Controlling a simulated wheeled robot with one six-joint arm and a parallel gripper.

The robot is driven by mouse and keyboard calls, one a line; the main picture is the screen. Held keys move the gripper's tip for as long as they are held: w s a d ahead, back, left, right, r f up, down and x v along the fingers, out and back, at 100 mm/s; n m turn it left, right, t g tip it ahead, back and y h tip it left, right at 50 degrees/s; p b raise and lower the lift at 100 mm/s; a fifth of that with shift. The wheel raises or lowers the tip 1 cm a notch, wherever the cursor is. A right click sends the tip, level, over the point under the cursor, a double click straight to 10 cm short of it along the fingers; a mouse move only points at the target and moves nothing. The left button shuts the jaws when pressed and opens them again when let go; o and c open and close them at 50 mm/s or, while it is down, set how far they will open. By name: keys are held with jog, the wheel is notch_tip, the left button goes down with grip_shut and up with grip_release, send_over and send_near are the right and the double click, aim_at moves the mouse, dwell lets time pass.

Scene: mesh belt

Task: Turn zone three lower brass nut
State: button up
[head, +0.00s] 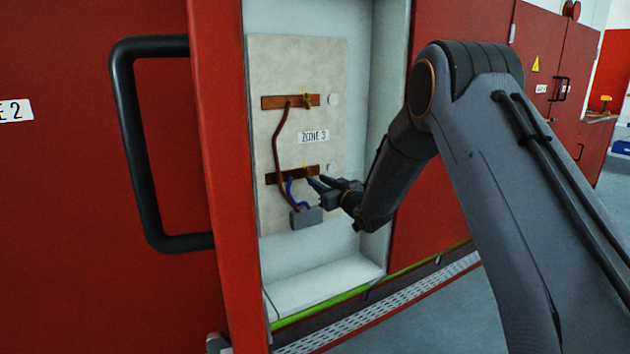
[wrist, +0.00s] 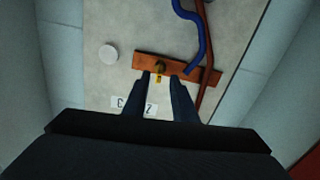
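The lower brass nut (head: 309,173) sits near the right end of the lower copper bar (head: 284,176) on the zone 3 panel. The wrist view, which is turned over, shows the nut (wrist: 161,65) just beyond my fingertips, with a small yellow mark beside it. My gripper (head: 314,182) is at the right end of the lower bar. In the wrist view my gripper (wrist: 160,78) is open, its two fingers apart with nothing held between them. The nut lies roughly in line with the gap. I cannot tell whether the fingers touch the bar.
An upper copper bar (head: 283,102) has its own brass nut (head: 308,100). A brown cable (head: 277,150) and a blue cable (head: 291,190) run to a grey box (head: 306,218). The ZONE 3 label (head: 313,136) is between the bars. The red door (head: 226,180) stands open at left.

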jog(key=shift+v, duration=1.6)
jog(key=s+d+f+m+g+h+p, duration=0.2)
jog(key=s+d+m+g+h, duration=0.15)
jog(key=s+d, duration=0.5)
jog(key=s+d+f+m+g+h+p, duration=0.1)
jog(key=s+d+f+m+g+h, duration=0.1)
jog(key=s+d+h, duration=0.5)
jog(key=s+d+g+p, duration=0.1)
jog(key=s+d+g, duration=0.1)
jog(key=s, duration=0.9)
jog(key=s+d+m+g+p, duration=0.1)
jog(key=s+g, duration=0.3)
jog(key=s, duration=0.8)
jog(key=s+d+m+g, duration=0.1)
jog(key=s+d+g, duration=0.2)
jog(key=s, duration=0.9)
jog(key=shift+d+f+p, duration=0.4)
jog(key=shift+d+f, duration=0.05)
jog(key=shift+d, duration=0.05)
